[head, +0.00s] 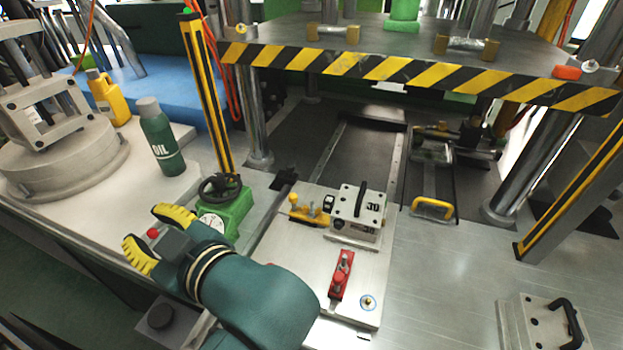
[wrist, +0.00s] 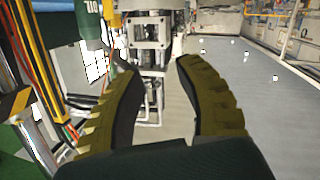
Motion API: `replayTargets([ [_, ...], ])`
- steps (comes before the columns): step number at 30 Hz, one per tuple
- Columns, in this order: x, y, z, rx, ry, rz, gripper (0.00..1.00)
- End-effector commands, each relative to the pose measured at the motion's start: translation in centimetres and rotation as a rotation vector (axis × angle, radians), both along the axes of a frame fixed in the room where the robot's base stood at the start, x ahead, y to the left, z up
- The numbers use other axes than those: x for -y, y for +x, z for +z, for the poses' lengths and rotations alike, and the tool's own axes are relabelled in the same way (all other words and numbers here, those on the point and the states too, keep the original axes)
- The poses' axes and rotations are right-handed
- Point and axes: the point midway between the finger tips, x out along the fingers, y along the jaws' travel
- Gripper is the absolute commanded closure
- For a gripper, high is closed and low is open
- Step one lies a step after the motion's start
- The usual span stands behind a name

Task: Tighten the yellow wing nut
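A yellow fixture (head: 310,215) with small yellow knobs sits on the metal plate, left of the grey mould block (head: 365,218). The yellow wing nut (head: 295,201) appears to be the upright piece at its left end; it is too small to tell how tight it is. My gripper (head: 142,225) is to the left of the fixture and apart from it, near the edge of the left bench. Its two yellow-padded fingers are spread, with nothing between them. The wrist view also shows the open fingers (wrist: 153,65); the wing nut is not seen there.
A green valve with a dark handwheel (head: 222,190) stands between my gripper and the fixture. A green oil bottle (head: 161,137) stands behind my gripper. A red clamp (head: 341,275) is on the plate's front part. The striped press platen (head: 420,72) overhangs the back.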

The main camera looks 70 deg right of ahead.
Motion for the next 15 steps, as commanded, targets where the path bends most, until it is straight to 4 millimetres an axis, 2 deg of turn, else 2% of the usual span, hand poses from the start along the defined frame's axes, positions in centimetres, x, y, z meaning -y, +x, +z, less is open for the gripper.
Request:
replayTargets([
  [1,3.6,0.1,2.3,-0.113,-0.014,-0.034,0.65],
  [3,7.8,-0.5,1.9,-0.269,-0.026,-0.055,0.65],
  [5,11.2,-1.7,1.6,-0.399,-0.024,-0.06,0.65],
  [6,13.3,-2.9,1.5,-0.483,-0.017,-0.058,0.65],
  [8,16.1,-5.1,1.5,-0.602,0.002,-0.045,0.65],
  [9,17.9,-6.9,1.6,-0.676,0.02,-0.031,0.65],
  [12,21.2,-11.8,2.2,-0.84,0.084,0.027,0.65],
  [15,22.9,-16.3,2.7,-0.946,0.152,0.098,0.65],
])
